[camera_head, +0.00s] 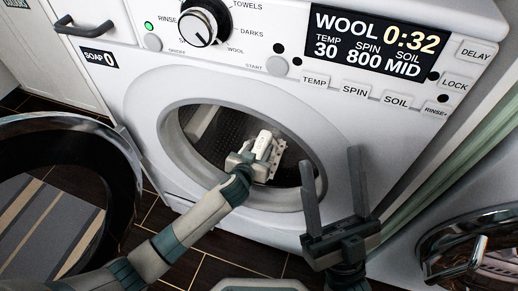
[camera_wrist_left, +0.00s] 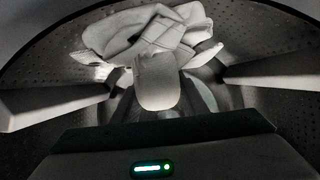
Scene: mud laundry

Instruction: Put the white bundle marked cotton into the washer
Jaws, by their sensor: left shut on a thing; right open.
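The white washer (camera_head: 140,95) faces me with its round opening clear and the dark perforated drum (camera_head: 200,125) visible. My left gripper (camera_head: 265,152) reaches through the opening into the drum and is shut on a white bundle (camera_head: 264,139). In the left wrist view the bundle (camera_wrist_left: 150,30) is folded, pale cloth ahead of the gripper (camera_wrist_left: 157,80), inside the drum. I cannot read any marking on it. My right gripper (camera_head: 331,160) is open and empty, outside, in front of the lower right of the washer opening.
A round dark-rimmed door (camera_head: 128,165) stands open at the left, with a striped mat (camera_head: 45,225) seen through it. A chrome-rimmed round door (camera_head: 435,245) is at the lower right. The washer display (camera_head: 375,42) reads WOOL 0:32. Drum paddles (camera_wrist_left: 50,105) flank the gripper.

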